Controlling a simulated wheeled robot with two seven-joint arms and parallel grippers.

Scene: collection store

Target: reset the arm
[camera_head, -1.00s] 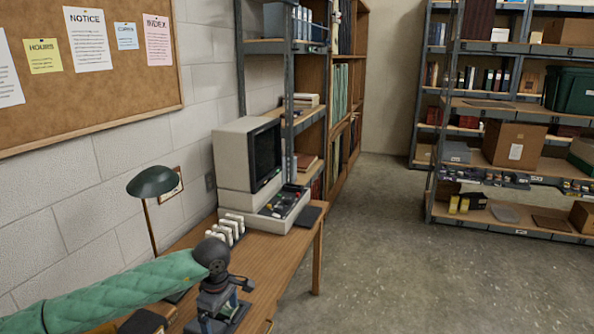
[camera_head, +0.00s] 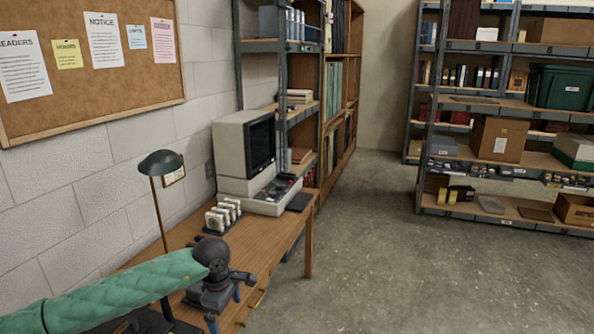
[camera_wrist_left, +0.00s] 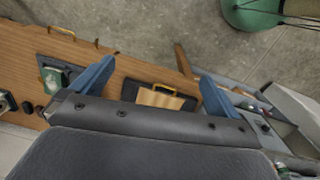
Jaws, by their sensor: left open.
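My left arm, in a green quilted sleeve, comes in from the left in the head view. Its gripper (camera_head: 225,307) is over the near part of the wooden desk (camera_head: 262,238), pointing down. In the left wrist view the two blue fingers of this gripper (camera_wrist_left: 152,88) stand wide apart with nothing between them. Beyond them in that view lie the desk top and a dark tray holding a tan piece (camera_wrist_left: 160,97). My right gripper is in neither view.
A desk lamp (camera_head: 161,164) stands behind the left arm. A row of small white items (camera_head: 224,215) and an old computer (camera_head: 245,150) stand farther along the desk. Shelving (camera_head: 430,120) stands at the back. The floor (camera_head: 400,260) right of the desk is clear.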

